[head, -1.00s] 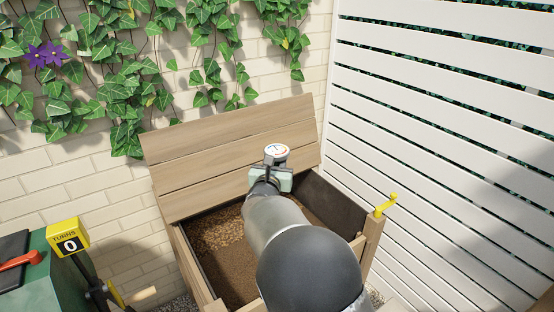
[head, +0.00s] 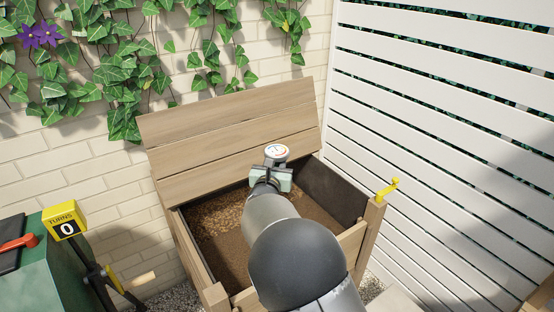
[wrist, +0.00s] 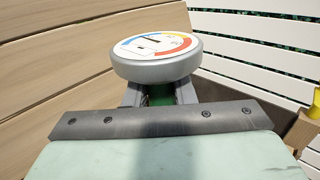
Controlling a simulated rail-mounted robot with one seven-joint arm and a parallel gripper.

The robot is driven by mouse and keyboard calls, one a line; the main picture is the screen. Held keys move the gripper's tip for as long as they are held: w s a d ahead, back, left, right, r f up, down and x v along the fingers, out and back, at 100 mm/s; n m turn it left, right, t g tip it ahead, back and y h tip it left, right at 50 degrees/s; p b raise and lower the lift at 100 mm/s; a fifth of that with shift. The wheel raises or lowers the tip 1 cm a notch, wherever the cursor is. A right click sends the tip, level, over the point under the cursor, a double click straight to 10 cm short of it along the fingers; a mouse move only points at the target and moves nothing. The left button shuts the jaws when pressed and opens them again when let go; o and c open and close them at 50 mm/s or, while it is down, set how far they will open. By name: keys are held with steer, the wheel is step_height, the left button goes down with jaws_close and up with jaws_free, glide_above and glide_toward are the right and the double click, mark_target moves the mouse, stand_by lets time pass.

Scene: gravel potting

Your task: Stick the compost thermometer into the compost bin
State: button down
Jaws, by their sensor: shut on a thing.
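The compost thermometer shows its round white dial with a coloured scale (head: 277,152) above my gripper (head: 270,178). In the wrist view the dial (wrist: 157,45) sits just beyond the jaws, which are shut on the thermometer just below the dial. The stem is hidden behind my gripper and arm. The wooden compost bin (head: 356,243) stands open, its plank lid (head: 235,135) tilted up against the wall side. Brown compost (head: 225,228) fills the inside. My gripper is over the back part of the bin; whether the stem touches the compost cannot be seen.
A yellow hook-shaped handle (head: 388,190) sits on the bin's right corner post. A green box with a red handle (head: 20,243) and a yellow "TURNS 0" counter (head: 66,219) stand at left. A white slatted fence (head: 440,150) closes the right side; a brick wall (head: 80,170) is behind.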

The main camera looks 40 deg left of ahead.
steer(key=shift+f+b, duration=1.1)
steer(key=shift+f, duration=1.85)
steer(key=shift+w+a+f+b, duration=0.15)
steer(key=shift+f+b, duration=0.1)
steer(key=shift+b, duration=0.65)
steer(key=shift+f, duration=0.1)
steer(key=shift+f+b, duration=2.15)
steer(key=shift+f, duration=0.55)
steer(key=shift+f+b, duration=1.75)
steer(key=shift+f, duration=0.05)
